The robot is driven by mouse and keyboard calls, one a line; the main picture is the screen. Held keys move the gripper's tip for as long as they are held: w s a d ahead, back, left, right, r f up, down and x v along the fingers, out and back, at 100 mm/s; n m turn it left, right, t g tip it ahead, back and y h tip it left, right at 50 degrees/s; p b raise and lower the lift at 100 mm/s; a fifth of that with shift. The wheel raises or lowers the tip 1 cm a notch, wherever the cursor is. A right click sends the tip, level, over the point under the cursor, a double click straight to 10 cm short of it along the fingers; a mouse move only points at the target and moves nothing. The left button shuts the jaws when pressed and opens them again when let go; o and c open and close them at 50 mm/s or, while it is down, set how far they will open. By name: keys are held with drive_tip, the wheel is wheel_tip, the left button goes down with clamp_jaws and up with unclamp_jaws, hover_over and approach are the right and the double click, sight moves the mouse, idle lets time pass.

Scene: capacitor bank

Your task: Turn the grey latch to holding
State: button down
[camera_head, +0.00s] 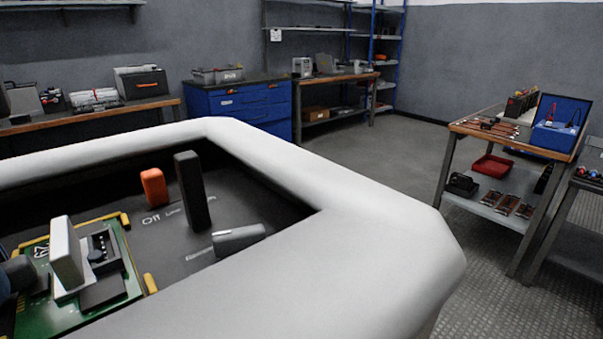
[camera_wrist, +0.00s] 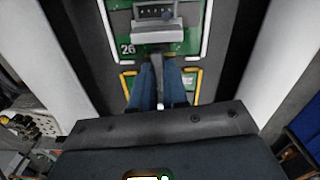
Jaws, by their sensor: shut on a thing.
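In the wrist view, my gripper (camera_wrist: 160,66) has its two blue fingers shut on a narrow grey latch (camera_wrist: 157,74). The latch stands between the fingertips, and its lower part is hidden by them. Just beyond it is a grey bar-shaped lever (camera_wrist: 153,34) on a green board marked 26. In the head view only a bit of blue, apparently my gripper, shows at the left edge, beside a dark grey piece (camera_head: 17,271). I cannot tell whether that piece is the latch. I cannot read the latch's position marks.
A thick white rim (camera_head: 380,235) surrounds the recessed dark panel. Inside stand a pale upright lever (camera_head: 65,250) on a green board, an orange lever (camera_head: 153,187), a tall black lever (camera_head: 190,190) and a tilted grey lever (camera_head: 238,238). A work table (camera_head: 465,130) stands at right.

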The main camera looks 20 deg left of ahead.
drive_tip(key=shift+m, duration=0.5)
drive_tip(key=c, duration=1.1)
unclamp_jaws()
drive_tip(key=shift+c, duration=0.2)
drive_tip(key=shift+r+p, duration=0.6)
drive_tip(key=shift+r, duration=3.35)
